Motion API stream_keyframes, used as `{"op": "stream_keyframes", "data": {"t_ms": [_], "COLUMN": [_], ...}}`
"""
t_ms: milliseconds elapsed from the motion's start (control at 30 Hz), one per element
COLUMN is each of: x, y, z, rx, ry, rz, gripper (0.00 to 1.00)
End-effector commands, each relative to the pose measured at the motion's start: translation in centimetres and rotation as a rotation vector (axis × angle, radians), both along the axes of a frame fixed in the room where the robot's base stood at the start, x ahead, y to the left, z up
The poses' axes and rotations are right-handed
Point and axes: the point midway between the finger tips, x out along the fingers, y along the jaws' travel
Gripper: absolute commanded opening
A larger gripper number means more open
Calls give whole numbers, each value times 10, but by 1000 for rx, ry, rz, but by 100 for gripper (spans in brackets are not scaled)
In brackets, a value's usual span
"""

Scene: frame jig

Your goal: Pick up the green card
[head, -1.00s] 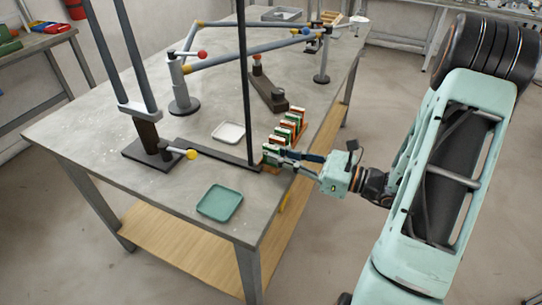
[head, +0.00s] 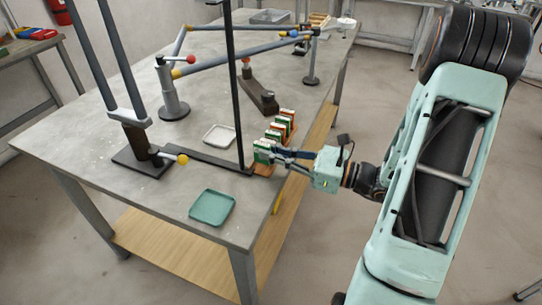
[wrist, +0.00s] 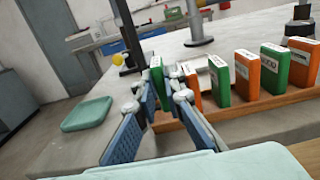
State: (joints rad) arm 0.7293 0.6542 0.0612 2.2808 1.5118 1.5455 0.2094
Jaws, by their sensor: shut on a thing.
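The cards stand in a row in a wooden rack (wrist: 235,108) at the table's right edge. The green card (wrist: 157,78) at the near end of the row is between my fingers. My gripper (wrist: 163,88) is shut on it, with one blue-padded finger on each side. The card's lower part is partly hidden by the fingers. In the head view my gripper (head: 274,153) reaches in from the right, and the held green card (head: 262,149) sits at the rack's near end, above the wood. An orange card (wrist: 193,88) stands just beside my right finger.
More green and orange cards continue along the rack. A thin black post (head: 235,90) rises close to the held card. A green tray (head: 212,207) and a white tray (head: 219,136) lie on the table. A yellow-knobbed clamp (head: 181,159) stands at left.

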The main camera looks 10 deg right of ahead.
Motion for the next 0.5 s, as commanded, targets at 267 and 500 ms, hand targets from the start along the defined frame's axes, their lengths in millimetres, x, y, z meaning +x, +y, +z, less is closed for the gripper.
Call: {"op": "stream_keyframes", "data": {"t_ms": [267,500], "x": [-29,-79], "y": [-4,-11], "z": [50,87], "rx": [-3,-1], "ry": [-2,0], "rz": [-4,-7], "gripper": [0,0]}}
